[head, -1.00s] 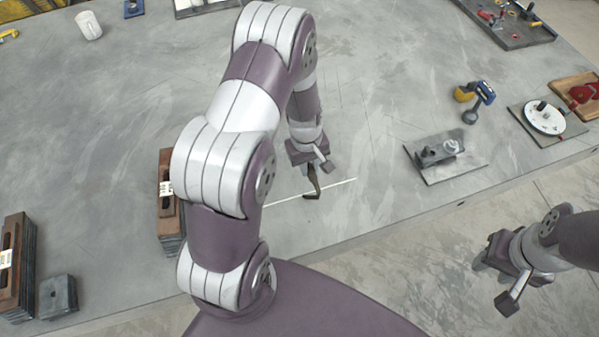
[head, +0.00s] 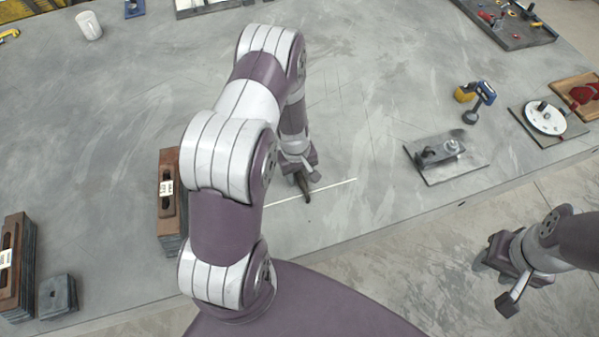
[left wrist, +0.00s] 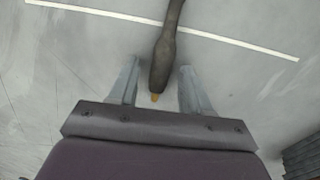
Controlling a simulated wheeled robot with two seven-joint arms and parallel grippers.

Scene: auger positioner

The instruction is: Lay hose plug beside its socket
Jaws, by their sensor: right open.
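A dark, slim, rod-like piece (head: 306,191) with an orange tip is on the table under my left gripper (head: 303,178). In the left wrist view the piece (left wrist: 163,65) crosses a white line and its orange end points into the jaws. My left gripper (left wrist: 158,88) is open, one finger on each side of the piece, with gaps showing. I cannot tell for sure that this is the hose plug. A grey plate with a small fixture (head: 437,152) lies to the right; whether it holds the socket is unclear. My right gripper (head: 494,284) is open and empty, off the table edge.
A white line (head: 335,185) runs on the table (head: 380,90). A blue-and-yellow tool (head: 481,93) and a white dial on a plate (head: 545,118) are at the right. A brown slotted block (head: 168,207) stands left of my arm. The table's middle is clear.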

